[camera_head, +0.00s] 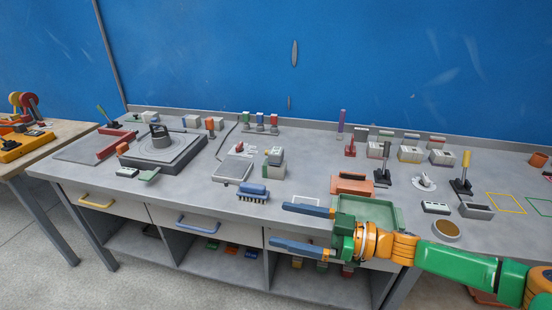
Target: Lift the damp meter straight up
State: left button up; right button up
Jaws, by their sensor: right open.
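I cannot tell for sure which item is the damp meter. A small upright grey-green block-shaped device (275,163) stands on the workbench (315,170) near the middle and may be it. Beside it on the left lies a flat grey instrument (234,166) with a red part on top and a dark cable. My right gripper (278,225) comes in from the lower right. Its two blue fingers are wide apart, point left and have nothing between them. It is nearer the camera than both devices, over the bench's front edge. My left gripper is not in view.
A blue brush (253,193) lies between the grey-green device and my right gripper. A green tray (381,208) and an orange box (352,184) are near my right wrist. A dark square plate (183,155) with a round fixture stands left. The bench top around the grey-green device's right is clear.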

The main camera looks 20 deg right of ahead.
aim_at(275, 154)
jog(key=i+l, duration=0.3)
jog(key=i, duration=0.15)
jog(key=i+l, duration=0.25)
jog(key=i, duration=0.2)
jog(key=i+l, duration=0.3)
jog(key=i, duration=0.15)
